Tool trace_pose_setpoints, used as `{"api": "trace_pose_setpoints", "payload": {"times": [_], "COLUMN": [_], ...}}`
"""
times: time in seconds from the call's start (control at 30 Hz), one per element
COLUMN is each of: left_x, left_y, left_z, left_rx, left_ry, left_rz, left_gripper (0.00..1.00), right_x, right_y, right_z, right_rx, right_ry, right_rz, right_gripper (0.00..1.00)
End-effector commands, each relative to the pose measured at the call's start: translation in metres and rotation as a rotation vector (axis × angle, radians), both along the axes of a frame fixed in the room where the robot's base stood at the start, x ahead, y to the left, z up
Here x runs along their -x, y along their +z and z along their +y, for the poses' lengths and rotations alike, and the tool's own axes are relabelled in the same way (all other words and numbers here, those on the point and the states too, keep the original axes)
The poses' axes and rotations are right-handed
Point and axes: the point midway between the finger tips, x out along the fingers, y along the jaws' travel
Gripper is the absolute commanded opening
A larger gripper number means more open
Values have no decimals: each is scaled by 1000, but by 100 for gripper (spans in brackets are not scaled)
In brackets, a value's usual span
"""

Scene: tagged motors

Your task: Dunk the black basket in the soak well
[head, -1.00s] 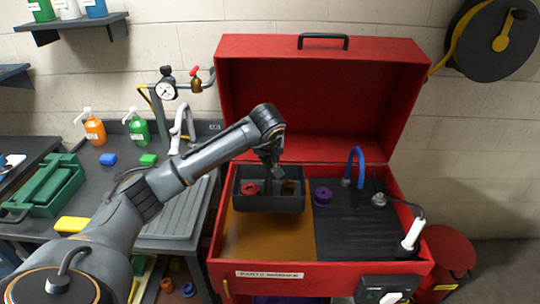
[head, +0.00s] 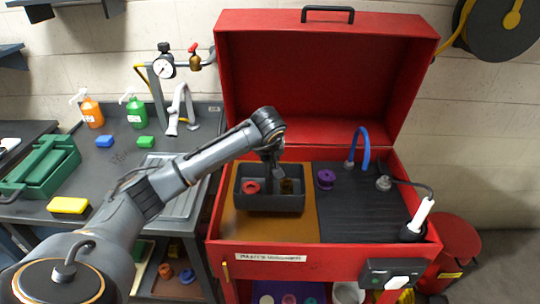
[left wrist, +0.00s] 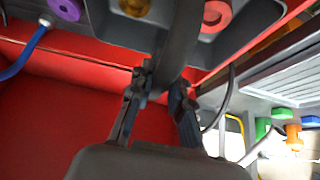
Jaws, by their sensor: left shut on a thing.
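The black basket (head: 270,204) hangs level from my left gripper (head: 270,174), over the amber soak well (head: 290,229) on the left side of the red parts washer. A red ring (head: 250,187) and a brass-coloured part (head: 289,186) lie in it. In the left wrist view my left gripper (left wrist: 160,86) is shut on the basket's dark handle (left wrist: 181,38). The red ring (left wrist: 214,14) shows beyond it. I cannot tell whether the basket's underside touches the liquid. My right gripper is not in view.
A blue hose (head: 362,147) and a white-handled brush (head: 420,215) are there too. The open red lid (head: 320,80) stands behind. A bench (head: 105,178) is at left.

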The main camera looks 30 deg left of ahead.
Motion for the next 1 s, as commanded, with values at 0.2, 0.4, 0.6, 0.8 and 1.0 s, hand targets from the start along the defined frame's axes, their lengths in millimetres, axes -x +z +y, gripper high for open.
{"api": "trace_pose_setpoints", "payload": {"times": [0.2, 0.4, 0.6, 0.8, 1.0], "left_x": [-1, -2, -1, -2, -1], "left_y": [-18, -35, -52, -69, -86], "left_z": [0, 0, 0, 0, 1], "left_rx": [0, 0, 0, -1, -1], "left_ry": [1, 0, 1, 0, 0], "left_rz": [-8, -8, -7, -8, -8], "left_gripper": [0, 0, 0, 0, 0], "right_x": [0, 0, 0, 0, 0], "right_y": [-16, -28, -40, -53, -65], "right_z": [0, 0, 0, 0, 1], "right_rx": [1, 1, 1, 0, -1], "right_ry": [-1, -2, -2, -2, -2], "right_rz": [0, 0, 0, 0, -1], "right_gripper": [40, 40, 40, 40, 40]}}
